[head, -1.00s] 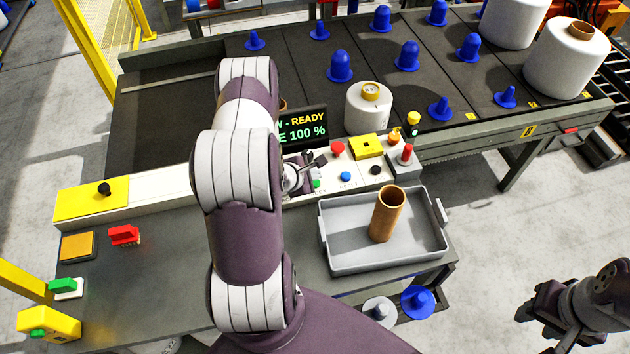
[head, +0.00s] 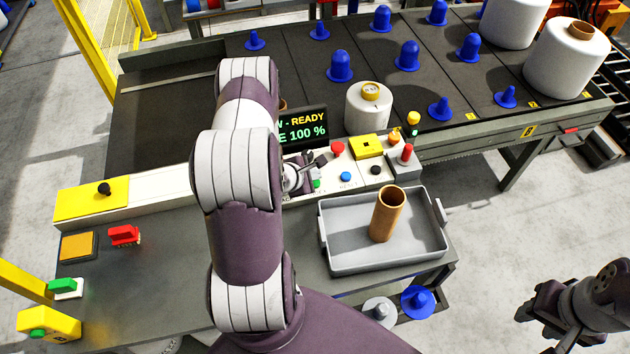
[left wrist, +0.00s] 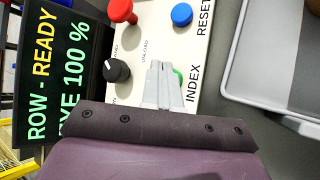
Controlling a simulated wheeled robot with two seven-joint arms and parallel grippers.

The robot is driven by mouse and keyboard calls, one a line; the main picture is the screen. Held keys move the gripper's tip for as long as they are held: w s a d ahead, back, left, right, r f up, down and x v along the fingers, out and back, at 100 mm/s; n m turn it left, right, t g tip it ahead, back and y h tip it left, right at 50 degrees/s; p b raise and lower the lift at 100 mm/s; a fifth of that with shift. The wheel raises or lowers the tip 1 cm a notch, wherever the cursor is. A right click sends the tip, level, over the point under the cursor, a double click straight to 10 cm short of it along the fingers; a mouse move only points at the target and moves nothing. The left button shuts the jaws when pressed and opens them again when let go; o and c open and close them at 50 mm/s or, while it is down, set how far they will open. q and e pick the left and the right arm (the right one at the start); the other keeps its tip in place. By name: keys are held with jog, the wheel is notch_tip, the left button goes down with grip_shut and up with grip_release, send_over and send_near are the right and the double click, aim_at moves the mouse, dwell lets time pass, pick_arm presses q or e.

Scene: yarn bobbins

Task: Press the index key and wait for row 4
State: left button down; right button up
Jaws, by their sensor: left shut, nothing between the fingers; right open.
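The green index key (head: 316,184) is on the white control panel, and the label INDEX is beside it in the left wrist view. There the green key (left wrist: 178,76) is mostly hidden behind my closed fingers. My left gripper (head: 309,159) is shut and empty, close over the key; I cannot tell whether it touches. Its grey fingertips (left wrist: 162,66) also show in the left wrist view. The display (head: 303,127) reads "ROW - READY" and "100 %" in the left wrist view, with no row number. My right gripper (head: 533,320) is open and empty at the lower right.
A blue reset button (head: 346,176), red button (head: 337,148) and black knob (head: 375,170) are near the key. A grey tray (head: 334,262) holds a brown tube (head: 387,214). Behind the panel, a dark table carries blue pegs (head: 340,67) and white bobbins (head: 565,60).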

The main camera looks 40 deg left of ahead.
pick_arm(q)
jog(key=shift+f, duration=0.1)
jog(key=shift+f, duration=0.3)
jog(key=shift+f+b, duration=0.4)
jog(key=shift+f, duration=0.1)
dwell(0.7)
jog(key=shift+r, duration=0.15)
jog(key=shift+r+p, duration=0.75)
jog(key=shift+p, duration=0.25)
